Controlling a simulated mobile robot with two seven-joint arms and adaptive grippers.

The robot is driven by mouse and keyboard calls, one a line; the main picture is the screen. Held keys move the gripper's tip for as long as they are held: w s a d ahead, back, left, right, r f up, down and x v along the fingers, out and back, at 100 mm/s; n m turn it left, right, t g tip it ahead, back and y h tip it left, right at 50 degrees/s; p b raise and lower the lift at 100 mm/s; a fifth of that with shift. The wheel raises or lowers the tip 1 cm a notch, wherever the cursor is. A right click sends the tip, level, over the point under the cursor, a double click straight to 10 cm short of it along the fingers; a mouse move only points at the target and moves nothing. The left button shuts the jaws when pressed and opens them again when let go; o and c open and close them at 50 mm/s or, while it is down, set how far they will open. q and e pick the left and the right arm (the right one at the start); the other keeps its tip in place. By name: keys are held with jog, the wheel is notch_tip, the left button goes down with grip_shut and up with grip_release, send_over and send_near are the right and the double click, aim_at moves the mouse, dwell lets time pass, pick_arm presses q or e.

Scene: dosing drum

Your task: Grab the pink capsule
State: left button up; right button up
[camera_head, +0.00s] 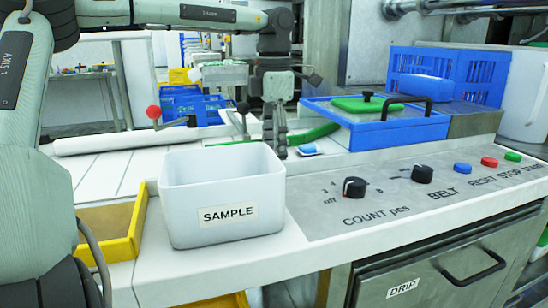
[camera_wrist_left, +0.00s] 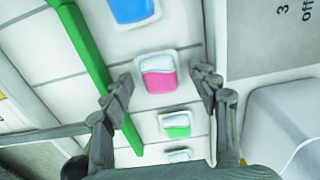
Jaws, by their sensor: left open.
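The pink capsule (camera_wrist_left: 159,81), a clear-white packet with a pink half, lies on the white tiled belt in the left wrist view. My left gripper (camera_wrist_left: 164,84) is open, with one finger to either side of the capsule in that view and a gap on both sides. I cannot tell how far above it the fingertips are. In the head view my left gripper (camera_head: 274,148) points down behind the white SAMPLE bin (camera_head: 183,213), and the pink capsule is hidden there. My right gripper is not in view.
A blue capsule (camera_wrist_left: 134,9) and a green capsule (camera_wrist_left: 176,128) lie on either side of the pink one. A green rail (camera_wrist_left: 84,45) runs along the belt. A control panel (camera_head: 400,195) with knobs and a blue lidded box (camera_head: 385,136) stand at the right.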

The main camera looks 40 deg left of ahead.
pick_arm(q)
jog(key=c, duration=1)
jog(key=shift+r, duration=0.1)
